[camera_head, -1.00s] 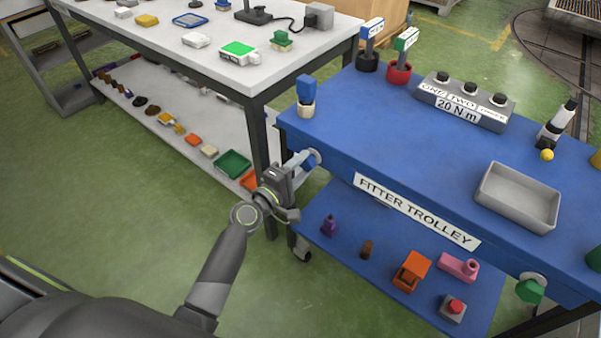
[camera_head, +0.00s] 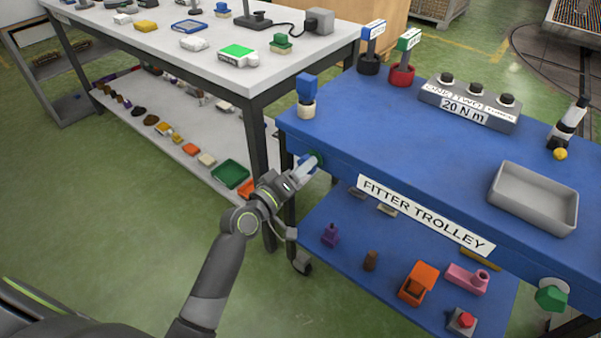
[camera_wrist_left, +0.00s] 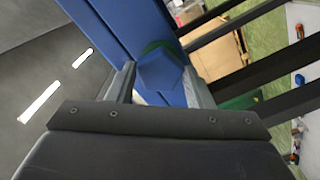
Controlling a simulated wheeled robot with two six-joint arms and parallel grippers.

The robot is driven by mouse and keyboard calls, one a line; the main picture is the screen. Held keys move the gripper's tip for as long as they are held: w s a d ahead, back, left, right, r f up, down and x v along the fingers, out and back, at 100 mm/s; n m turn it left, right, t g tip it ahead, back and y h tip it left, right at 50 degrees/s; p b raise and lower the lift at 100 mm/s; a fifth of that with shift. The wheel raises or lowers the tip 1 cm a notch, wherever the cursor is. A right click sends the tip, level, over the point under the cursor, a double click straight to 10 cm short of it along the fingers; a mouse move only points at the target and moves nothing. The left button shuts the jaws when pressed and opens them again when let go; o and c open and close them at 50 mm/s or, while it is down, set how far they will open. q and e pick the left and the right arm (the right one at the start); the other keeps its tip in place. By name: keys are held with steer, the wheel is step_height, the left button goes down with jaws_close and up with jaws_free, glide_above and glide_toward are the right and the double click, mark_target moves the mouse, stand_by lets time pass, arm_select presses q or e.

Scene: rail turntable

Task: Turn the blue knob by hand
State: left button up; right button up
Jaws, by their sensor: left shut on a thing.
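The blue knob (camera_wrist_left: 160,76) is faceted and sits between my left gripper's fingers in the left wrist view, with a green rim behind it. In the head view a little of the blue knob (camera_head: 303,159) shows at the left end of the trolley's front edge, largely hidden by the gripper. My left gripper (camera_head: 309,166) is shut on the knob, reaching in from the lower left. Its fingers also show in the left wrist view (camera_wrist_left: 159,85), one on each side of the knob. My right gripper is not in view.
The blue fitter trolley (camera_head: 395,140) carries a grey tray (camera_head: 530,205), a torque box (camera_head: 468,108) and several tools. A green knob (camera_head: 550,296) is at its right front. A white-topped bench (camera_head: 190,62) stands behind on the left. The green floor at left is clear.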

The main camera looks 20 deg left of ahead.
arm_select(q)
steer(key=shift+f, duration=0.1)
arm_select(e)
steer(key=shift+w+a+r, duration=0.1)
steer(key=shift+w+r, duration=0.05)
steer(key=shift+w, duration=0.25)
arm_select(q)
steer(key=o, duration=1)
steer(key=shift+s, duration=0.1)
steer(key=b+v, duration=0.2)
steer(key=v, duration=1.5)
steer(key=shift+s, duration=0.15)
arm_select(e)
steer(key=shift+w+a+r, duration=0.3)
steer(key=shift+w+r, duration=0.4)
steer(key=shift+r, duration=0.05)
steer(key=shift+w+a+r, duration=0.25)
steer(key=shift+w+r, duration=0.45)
arm_select(q)
steer(key=shift+a, duration=0.1)
